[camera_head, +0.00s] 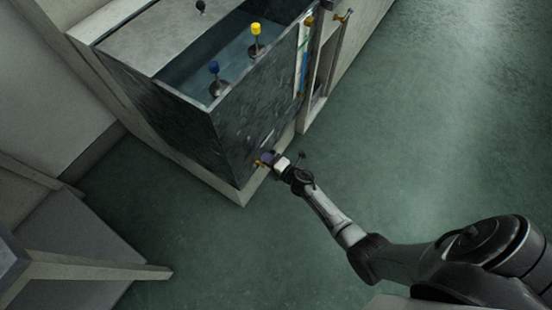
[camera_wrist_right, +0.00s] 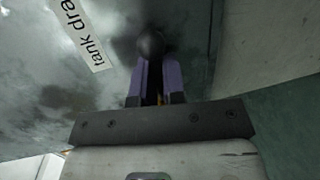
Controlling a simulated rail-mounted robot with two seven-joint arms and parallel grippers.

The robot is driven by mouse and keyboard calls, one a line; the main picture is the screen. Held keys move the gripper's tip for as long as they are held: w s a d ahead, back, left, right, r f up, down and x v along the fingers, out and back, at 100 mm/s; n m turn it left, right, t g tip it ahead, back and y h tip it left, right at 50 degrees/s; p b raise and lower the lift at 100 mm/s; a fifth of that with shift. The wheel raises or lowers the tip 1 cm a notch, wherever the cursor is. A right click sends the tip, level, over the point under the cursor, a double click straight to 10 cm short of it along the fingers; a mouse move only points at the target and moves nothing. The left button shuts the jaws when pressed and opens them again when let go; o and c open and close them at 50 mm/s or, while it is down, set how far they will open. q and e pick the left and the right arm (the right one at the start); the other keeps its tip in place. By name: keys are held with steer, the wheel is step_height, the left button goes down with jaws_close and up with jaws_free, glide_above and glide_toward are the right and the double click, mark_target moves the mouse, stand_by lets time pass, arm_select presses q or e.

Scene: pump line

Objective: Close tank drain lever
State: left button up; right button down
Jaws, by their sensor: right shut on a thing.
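The tank (camera_head: 185,115) is a dark, stone-like box with an open top. My right gripper (camera_head: 266,160) is at the low front face of the tank, near its bottom corner. In the right wrist view its two purple fingers (camera_wrist_right: 157,85) are close together around the drain lever, with a dark round knob (camera_wrist_right: 150,43) at their tips. A bit of yellow shows between the fingers, and a small brassy part (camera_head: 258,163) shows beside the gripper in the head view. Most of the lever is hidden by the fingers. A white label (camera_wrist_right: 84,33) reading "tank dra" is on the tank face. My left gripper is not visible.
Yellow (camera_head: 256,29) and blue (camera_head: 214,67) knobs on stems stand in the tank. A frame with a brass valve (camera_head: 343,16) stands right of the tank. A pale ledge (camera_head: 243,196) runs along the tank's base. Green floor (camera_head: 400,130) to the right is clear.

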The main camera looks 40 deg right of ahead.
steer(key=c, duration=1.5)
jaws_free()
steer(key=shift+s+r, duration=0.1)
steer(key=shift+s, duration=0.05)
steer(key=shift+p+v, duration=2.75)
steer(key=shift+v, duration=4.1)
